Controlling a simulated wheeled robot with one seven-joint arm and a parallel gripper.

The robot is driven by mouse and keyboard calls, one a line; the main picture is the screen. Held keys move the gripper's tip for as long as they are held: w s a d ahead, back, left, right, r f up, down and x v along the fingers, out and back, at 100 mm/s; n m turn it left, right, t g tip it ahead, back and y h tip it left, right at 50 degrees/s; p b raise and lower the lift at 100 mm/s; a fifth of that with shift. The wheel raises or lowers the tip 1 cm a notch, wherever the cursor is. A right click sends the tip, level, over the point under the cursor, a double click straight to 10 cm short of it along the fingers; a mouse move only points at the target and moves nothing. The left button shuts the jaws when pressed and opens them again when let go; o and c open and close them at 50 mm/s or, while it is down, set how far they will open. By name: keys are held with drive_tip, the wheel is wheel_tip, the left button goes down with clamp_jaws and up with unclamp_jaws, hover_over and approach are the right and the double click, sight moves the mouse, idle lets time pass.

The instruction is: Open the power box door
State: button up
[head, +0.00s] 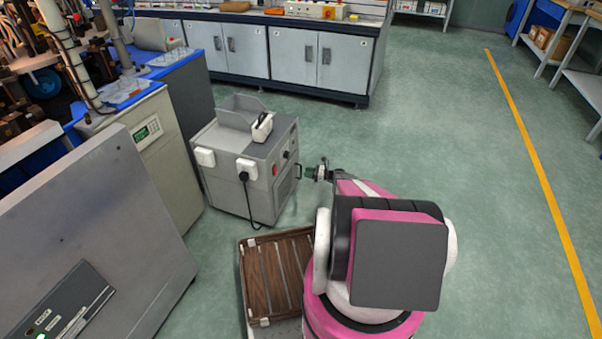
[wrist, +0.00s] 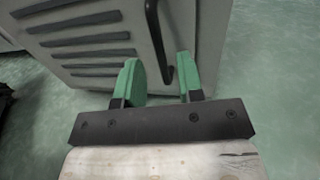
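The power box (head: 225,180) is a grey cabinet on the floor in the head view. Its door (head: 286,190) faces right, looks shut, and has dark vent slots, also seen on the door in the wrist view (wrist: 125,57). A black bar handle (wrist: 154,28) runs along the door's right side in the wrist view. My gripper (wrist: 161,78) is open, with a green finger on either side of the handle's lower end in that picture. I cannot tell whether the fingers touch it. In the head view my gripper (head: 312,173) is just right of the door.
A white device (head: 262,128) sits on the box, and a black cable hangs from its front. A brown slatted crate (head: 275,275) stands near my base. Grey cabinets (head: 295,55) line the back. The green floor to the right is clear.

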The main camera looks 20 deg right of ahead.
drive_tip(key=shift+x, duration=2.15)
clamp_jaws()
